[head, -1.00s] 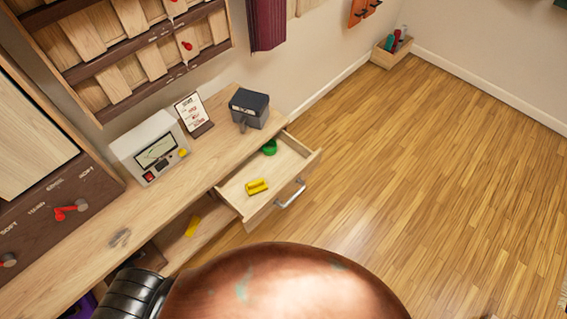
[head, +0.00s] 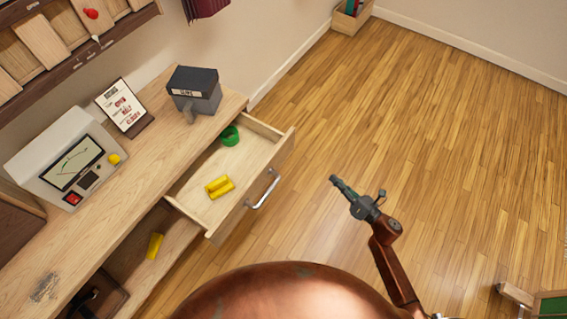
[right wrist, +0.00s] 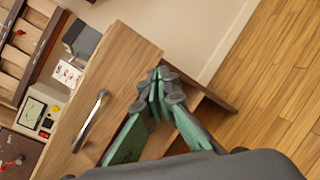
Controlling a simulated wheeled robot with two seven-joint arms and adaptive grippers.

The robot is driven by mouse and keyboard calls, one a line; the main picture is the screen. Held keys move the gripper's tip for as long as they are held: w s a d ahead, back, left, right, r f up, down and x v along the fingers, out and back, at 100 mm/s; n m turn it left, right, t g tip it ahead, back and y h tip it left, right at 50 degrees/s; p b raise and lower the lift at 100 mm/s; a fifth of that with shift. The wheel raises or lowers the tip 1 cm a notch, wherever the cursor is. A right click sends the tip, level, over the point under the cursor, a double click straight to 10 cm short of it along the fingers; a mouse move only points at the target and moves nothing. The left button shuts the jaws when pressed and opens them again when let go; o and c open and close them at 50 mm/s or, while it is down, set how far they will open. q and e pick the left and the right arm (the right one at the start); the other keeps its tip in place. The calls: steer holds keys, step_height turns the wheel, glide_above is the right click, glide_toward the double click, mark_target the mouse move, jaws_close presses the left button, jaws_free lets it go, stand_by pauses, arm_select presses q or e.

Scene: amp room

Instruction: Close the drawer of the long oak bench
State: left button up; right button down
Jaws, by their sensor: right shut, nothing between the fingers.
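The long oak bench (head: 118,205) runs along the wall at left in the head view. Its drawer (head: 262,180) is pulled out, with a metal bar handle (head: 264,190) on the front. A yellow piece (head: 219,187) and a green ring (head: 230,136) lie inside. My right gripper (head: 336,183) is shut and empty, to the right of the drawer front and apart from the handle. In the right wrist view its green fingers (right wrist: 159,82) are together, and the handle (right wrist: 91,121) shows to their left. My left gripper is out of view.
On the bench stand a meter box (head: 68,160), a small sign (head: 124,107) and a dark grey box (head: 194,91). A yellow item (head: 155,246) lies on a lower shelf. The wood floor (head: 430,120) right of the drawer is clear. A wooden crate (head: 351,17) stands by the far wall.

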steer(key=s+a+r+n+g+y+b, duration=0.25)
steer(key=a+r+n+y+b, duration=0.2)
steer(key=a+n, duration=0.5)
steer(key=n, duration=0.2)
glide_toward(277, 158)
steer(key=shift+g, duration=0.35)
steer(key=x, duration=0.6)
steer(key=shift+d+b, duration=0.1)
steer(key=shift+b, duration=0.25)
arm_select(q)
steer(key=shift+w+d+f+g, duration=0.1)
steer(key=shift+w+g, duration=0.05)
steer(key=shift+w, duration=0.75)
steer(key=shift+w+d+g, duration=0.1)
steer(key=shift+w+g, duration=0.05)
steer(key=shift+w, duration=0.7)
arm_select(e)
steer(key=shift+w+a+r, duration=0.1)
steer(key=shift+w+a, duration=0.2)
steer(key=shift+a, duration=0.05)
